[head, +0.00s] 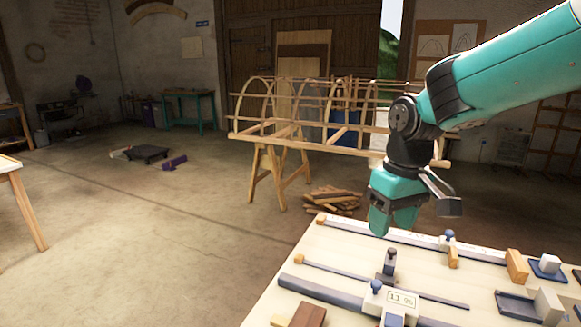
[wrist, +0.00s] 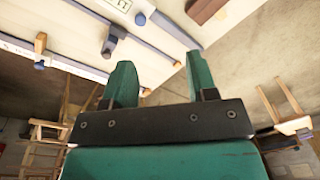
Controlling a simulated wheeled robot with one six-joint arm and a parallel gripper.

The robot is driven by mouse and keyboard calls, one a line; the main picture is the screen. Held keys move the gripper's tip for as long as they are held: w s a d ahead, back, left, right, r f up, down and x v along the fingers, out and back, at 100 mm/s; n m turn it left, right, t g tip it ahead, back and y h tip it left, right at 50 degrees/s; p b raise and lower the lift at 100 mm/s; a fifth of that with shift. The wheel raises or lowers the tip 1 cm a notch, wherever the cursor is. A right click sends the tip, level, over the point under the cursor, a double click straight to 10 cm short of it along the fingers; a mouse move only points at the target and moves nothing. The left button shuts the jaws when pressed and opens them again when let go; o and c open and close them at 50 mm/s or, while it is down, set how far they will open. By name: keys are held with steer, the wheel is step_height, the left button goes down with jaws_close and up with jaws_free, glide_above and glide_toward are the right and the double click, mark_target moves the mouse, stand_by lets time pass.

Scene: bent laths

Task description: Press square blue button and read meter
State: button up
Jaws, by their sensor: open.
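A pale meter (head: 401,297) sits on a grey rail at the front of the workbench in the head view; its display appears to read 11 %. A small blue button (head: 376,286) is beside the display, and its exact shape is too small to tell. In the wrist view the meter (wrist: 121,4) is cut off by the top edge, with a blue part (wrist: 140,18) next to it. My gripper (head: 393,222) is above the bench's far part, pointing down, beyond the meter and apart from it. In the wrist view my gripper (wrist: 162,80) has its fingers spread, with nothing between them.
The workbench (head: 330,250) also carries a dark clamp (head: 389,262), a white rail with a blue knob (head: 449,235), wooden blocks (head: 516,264) and a blue-based block (head: 547,265). A wooden lath frame (head: 300,110) on trestles stands behind. The floor left is mostly clear.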

steer(key=s+a+n+y, duration=0.1)
steer(key=s+a, duration=0.1)
steer(key=s, duration=0.9)
steer(key=s+a+n+y, duration=0.1)
steer(key=s+a+y, duration=0.1)
steer(key=s, duration=0.9)
steer(key=shift+a+r+n, duration=0.3)
steer(key=shift+a+r, duration=0.05)
steer(key=shift+a, duration=0.1)
